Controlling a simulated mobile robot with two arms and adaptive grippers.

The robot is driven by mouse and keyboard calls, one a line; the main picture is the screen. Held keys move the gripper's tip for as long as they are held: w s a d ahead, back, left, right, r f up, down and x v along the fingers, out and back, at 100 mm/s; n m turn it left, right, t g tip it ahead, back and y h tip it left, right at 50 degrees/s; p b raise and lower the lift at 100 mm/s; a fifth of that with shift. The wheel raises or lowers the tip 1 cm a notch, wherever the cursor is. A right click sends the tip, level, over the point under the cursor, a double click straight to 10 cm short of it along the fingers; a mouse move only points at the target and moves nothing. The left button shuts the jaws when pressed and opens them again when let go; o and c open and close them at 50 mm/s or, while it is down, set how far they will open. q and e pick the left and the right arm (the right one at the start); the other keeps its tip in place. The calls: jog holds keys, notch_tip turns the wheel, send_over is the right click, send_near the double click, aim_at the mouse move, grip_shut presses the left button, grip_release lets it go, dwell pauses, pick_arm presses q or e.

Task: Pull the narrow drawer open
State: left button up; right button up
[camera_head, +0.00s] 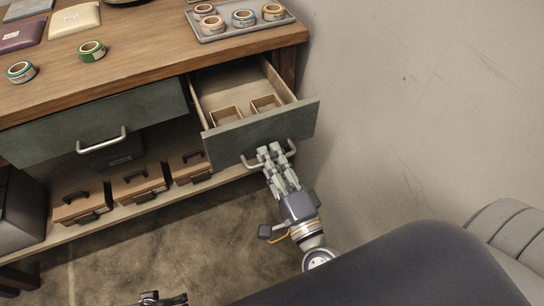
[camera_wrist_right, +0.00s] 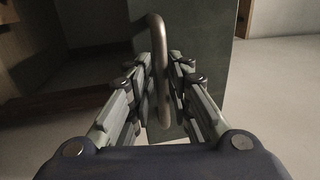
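The narrow drawer (camera_head: 262,138), with a grey-green front, stands pulled out from the right end of the wooden cabinet. Its inside shows two small open wooden boxes (camera_head: 266,104) near the front. My right gripper (camera_head: 271,152) is at the drawer's metal bar handle (camera_head: 291,148). In the right wrist view its fingers lie on both sides of the handle (camera_wrist_right: 159,62), closed in around it. A dark part of what looks like my left gripper (camera_head: 162,299) shows at the bottom edge, mostly cut off; its fingers cannot be made out.
A wide drawer (camera_head: 60,128) on the left is shut. The top (camera_head: 130,58) bears a grey tray (camera_head: 232,32) with several tape rolls, and a green roll (camera_head: 91,51) and a teal roll (camera_head: 21,72). Small cases (camera_head: 138,184) sit on the lower shelf. A wall (camera_head: 420,110) stands close on the right.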

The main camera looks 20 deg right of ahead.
jog(key=shift+s, duration=0.2)
jog(key=s+f, duration=0.2)
jog(key=s, duration=0.9)
jog(key=shift+s+d, duration=0.2)
jog(key=shift+s, duration=0.05)
